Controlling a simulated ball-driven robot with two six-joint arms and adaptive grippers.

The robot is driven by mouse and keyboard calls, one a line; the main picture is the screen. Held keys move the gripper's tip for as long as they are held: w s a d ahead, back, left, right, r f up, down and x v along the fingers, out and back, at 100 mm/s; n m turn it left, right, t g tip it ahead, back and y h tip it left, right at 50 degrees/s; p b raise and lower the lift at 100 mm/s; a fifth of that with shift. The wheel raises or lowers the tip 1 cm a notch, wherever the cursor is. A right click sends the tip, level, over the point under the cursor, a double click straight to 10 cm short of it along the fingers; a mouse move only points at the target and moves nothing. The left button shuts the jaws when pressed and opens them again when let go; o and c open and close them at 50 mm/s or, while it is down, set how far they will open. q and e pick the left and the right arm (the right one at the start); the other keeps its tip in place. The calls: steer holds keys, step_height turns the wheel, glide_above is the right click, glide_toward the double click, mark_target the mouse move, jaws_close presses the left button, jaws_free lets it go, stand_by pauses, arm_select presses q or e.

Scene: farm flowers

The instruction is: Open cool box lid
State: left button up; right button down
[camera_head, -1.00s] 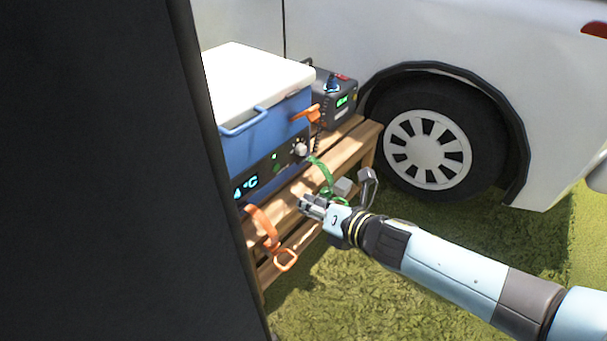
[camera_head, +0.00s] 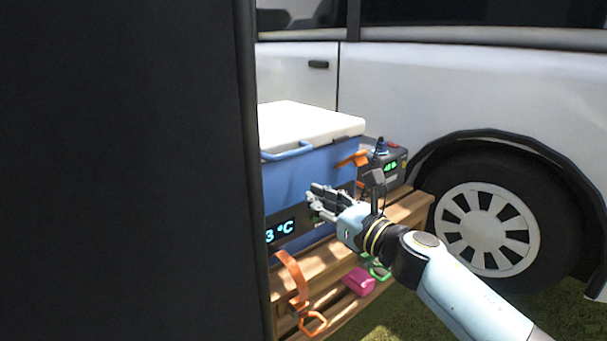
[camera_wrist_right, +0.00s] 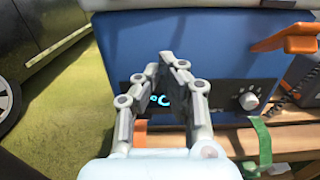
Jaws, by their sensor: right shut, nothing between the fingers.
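The blue cool box (camera_head: 290,190) stands on a wooden bench, its white lid (camera_head: 308,124) down on top. A blue handle (camera_head: 287,152) is on its front, and an orange latch (camera_head: 352,160) sticks out near the lid's right end. My right gripper (camera_head: 312,194) is in front of the box's front face, below the lid. It is shut and empty. In the right wrist view, the gripper (camera_wrist_right: 165,58) covers part of the display on the box (camera_wrist_right: 225,60), with the orange latch (camera_wrist_right: 288,40) at upper right. My left gripper is not in view.
A black panel (camera_head: 120,170) hides the left side, including the box's left end. A dark power unit (camera_head: 388,166) stands right of the box. An orange strap (camera_head: 293,280) hangs over the wooden bench (camera_head: 408,212). A pink item (camera_head: 358,281) lies lower. A white vehicle (camera_head: 480,95) is behind.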

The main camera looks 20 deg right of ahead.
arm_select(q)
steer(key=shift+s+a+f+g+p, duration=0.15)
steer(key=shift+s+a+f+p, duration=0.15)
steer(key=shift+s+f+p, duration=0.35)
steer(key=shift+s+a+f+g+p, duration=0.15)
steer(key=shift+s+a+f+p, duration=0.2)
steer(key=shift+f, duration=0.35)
arm_select(e)
steer(key=shift+w+a+r, duration=0.25)
steer(key=shift+w+r, duration=0.4)
steer(key=shift+w, duration=0.05)
steer(key=shift+w+a+r, duration=0.3)
steer(key=shift+w+r, duration=0.35)
steer(key=shift+w+a+r, duration=0.25)
steer(key=shift+w+r, duration=0.4)
steer(key=shift+w, duration=0.05)
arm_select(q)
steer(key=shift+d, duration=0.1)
arm_select(e)
steer(key=shift+r, duration=0.1)
